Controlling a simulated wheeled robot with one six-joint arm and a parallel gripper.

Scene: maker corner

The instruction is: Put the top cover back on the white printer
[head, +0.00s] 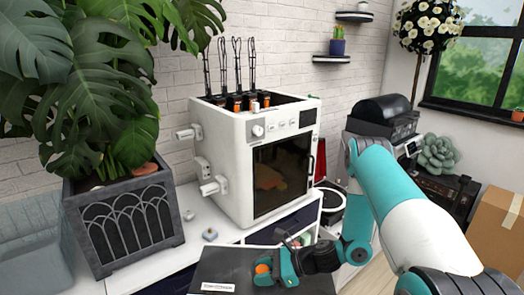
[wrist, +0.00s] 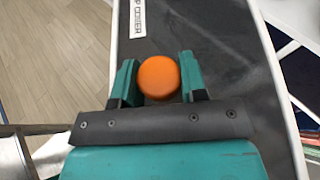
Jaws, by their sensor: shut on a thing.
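The white printer (head: 243,150) stands on the white bench, its top open, with several spools and dark upright rods showing inside. The dark flat top cover (head: 225,264) is at the bottom of the head view, in front of and below the printer, apart from it. A label is on the cover, and its dark face fills much of the wrist view (wrist: 215,45). My gripper (head: 274,268) is shut on the cover's round orange knob (wrist: 158,77), one teal finger on each side. I cannot tell whether the cover is lifted or resting.
A large leafy plant in a dark planter (head: 128,222) stands left of the printer, its leaves near the printer's top left. A grey bin (head: 35,250) is at far left. Black equipment (head: 385,112) and a cardboard box (head: 493,228) are at right. Wooden floor (wrist: 55,55) shows beside the cover.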

